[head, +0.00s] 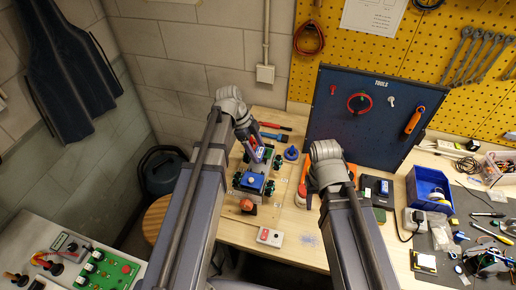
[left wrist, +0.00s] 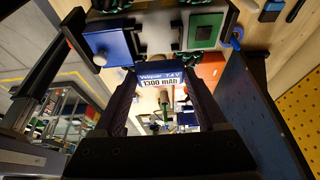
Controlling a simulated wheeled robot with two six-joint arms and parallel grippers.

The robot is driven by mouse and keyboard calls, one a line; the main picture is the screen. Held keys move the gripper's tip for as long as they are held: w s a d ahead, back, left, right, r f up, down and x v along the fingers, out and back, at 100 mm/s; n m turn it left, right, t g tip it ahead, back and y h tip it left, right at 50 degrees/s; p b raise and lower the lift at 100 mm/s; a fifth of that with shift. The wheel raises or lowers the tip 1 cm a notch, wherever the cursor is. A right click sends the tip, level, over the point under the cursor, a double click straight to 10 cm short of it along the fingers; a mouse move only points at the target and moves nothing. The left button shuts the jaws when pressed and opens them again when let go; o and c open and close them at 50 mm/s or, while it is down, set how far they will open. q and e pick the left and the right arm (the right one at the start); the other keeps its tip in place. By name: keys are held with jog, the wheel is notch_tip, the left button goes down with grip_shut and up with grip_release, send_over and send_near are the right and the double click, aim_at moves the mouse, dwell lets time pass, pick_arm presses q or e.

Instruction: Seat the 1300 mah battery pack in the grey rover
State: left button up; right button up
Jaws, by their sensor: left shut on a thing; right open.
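The battery pack (left wrist: 158,77), with a blue and white label reading 7.4 V and 1300 mAh, is between the fingers of my left gripper (left wrist: 160,100), which is shut on it. In the head view my left gripper (head: 259,152) holds the pack (head: 260,154) over the far part of the rover. The grey rover (left wrist: 152,36) has green-and-black wheels, a blue block with a knob (left wrist: 108,44) and a green part (left wrist: 203,31). The blue block (head: 253,182) also shows in the head view. My right gripper (head: 309,198) is open beside the rover, its fingertips partly hidden.
A blue round object (head: 291,153), an orange-red object (head: 247,204) and a white box with a red button (head: 269,237) lie near the rover. A blue bin (head: 428,188) is farther right.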

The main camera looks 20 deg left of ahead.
pick_arm(q)
jog(key=shift+f+b, duration=0.35)
jog(key=shift+f, duration=0.3)
jog(key=shift+f+b, duration=0.75)
jog(key=shift+b, duration=0.05)
jog(key=shift+f+b, duration=0.65)
jog(key=shift+f, duration=0.05)
jog(key=shift+a+f, duration=0.1)
jog(key=shift+f, duration=0.1)
jog(key=shift+f+b, duration=0.35)
jog(key=shift+b, duration=0.25)
jog(key=shift+f+b, duration=0.3)
jog(key=shift+f, duration=0.05)
jog(key=shift+r, duration=0.1)
